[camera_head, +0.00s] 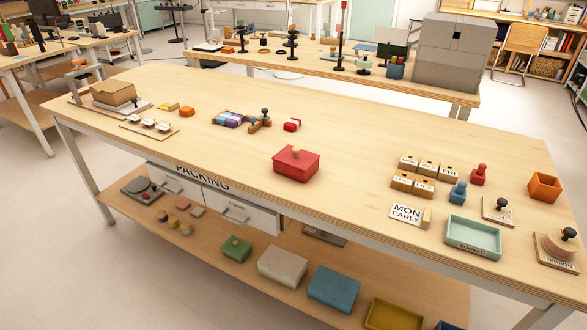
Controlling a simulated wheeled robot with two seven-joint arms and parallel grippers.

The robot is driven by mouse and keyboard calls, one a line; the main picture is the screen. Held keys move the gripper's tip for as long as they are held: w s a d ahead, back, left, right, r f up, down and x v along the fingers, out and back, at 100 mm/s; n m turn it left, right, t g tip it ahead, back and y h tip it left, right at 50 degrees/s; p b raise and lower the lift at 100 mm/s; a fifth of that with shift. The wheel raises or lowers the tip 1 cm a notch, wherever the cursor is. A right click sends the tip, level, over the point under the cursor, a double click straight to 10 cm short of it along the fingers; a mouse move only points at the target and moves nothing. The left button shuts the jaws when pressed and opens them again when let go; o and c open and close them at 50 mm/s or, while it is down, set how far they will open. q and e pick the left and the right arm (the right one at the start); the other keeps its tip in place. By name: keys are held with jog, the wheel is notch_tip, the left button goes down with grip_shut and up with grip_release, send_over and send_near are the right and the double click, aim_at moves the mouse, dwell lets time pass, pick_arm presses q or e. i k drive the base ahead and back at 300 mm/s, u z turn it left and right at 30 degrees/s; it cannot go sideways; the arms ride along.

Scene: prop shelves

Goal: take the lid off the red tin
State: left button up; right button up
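The red tin (293,176) stands on the wooden tabletop (340,215), near its front edge and about the middle of the view. Its red lid (285,159) sits on top, with a small tan knob (297,150) at the centre. Nothing touches the tin. Neither of my grippers is in view.
Right of the tin are wooden card blocks (415,183), a blue stamp (458,193), a green tray (474,238) and an orange box (544,187). The tabletop around the tin is clear. A lower shelf (215,258) holds several boxes.

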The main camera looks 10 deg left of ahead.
aim_at(296, 157)
jog(key=k, duration=0.3)
jog(key=u, duration=1.15)
jog(key=i, duration=0.95)
jog(key=z, duration=0.25)
